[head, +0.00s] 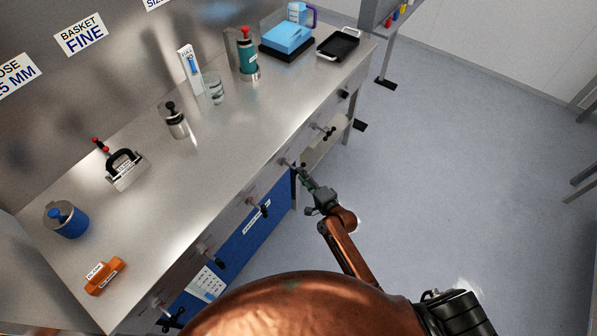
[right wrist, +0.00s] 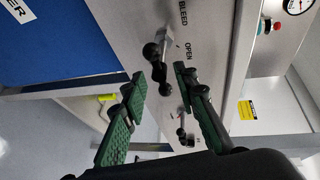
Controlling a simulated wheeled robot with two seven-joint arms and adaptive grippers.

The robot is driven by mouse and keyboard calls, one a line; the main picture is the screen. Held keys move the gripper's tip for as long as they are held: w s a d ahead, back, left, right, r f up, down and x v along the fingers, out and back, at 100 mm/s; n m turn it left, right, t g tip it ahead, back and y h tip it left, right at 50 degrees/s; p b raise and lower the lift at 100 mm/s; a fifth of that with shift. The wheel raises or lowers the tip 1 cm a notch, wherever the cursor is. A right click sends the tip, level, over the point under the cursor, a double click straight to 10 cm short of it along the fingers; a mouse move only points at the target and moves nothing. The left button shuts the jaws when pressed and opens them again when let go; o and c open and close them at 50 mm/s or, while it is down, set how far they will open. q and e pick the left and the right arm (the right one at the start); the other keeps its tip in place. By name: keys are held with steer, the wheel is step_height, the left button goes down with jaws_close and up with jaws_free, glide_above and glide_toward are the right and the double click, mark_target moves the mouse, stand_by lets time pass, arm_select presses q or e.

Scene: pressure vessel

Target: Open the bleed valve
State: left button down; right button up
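The bleed valve (right wrist: 164,42) is in the right wrist view, on a steel panel marked BLEED and OPEN. It has a short metal body and black ball ends, one of them (right wrist: 166,89) close to my fingertips. My right gripper (right wrist: 160,76) is open, its green-padded fingers apart on either side of the lever end. I cannot tell whether either finger touches it. In the head view my right gripper (head: 302,172) is at the bench's front panel, and it partly hides the valve there. My left gripper is not in view.
Other valve levers stick out along the front panel, one (head: 260,206) to the left and one (head: 326,131) to the right. Another lever (right wrist: 182,128) and a gauge (right wrist: 296,5) show in the right wrist view. The steel bench top (head: 225,150) holds several items. Floor to the right is clear.

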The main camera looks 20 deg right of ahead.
mark_target(293, 167)
steer(key=shift+x, duration=1.95)
steer(key=shift+c, duration=0.4)
steer(key=c, duration=0.5)
steer(key=shift+s+f, duration=0.1)
steer(key=shift+f, duration=0.1)
jaws_close()
steer(key=shift+b, duration=0.3)
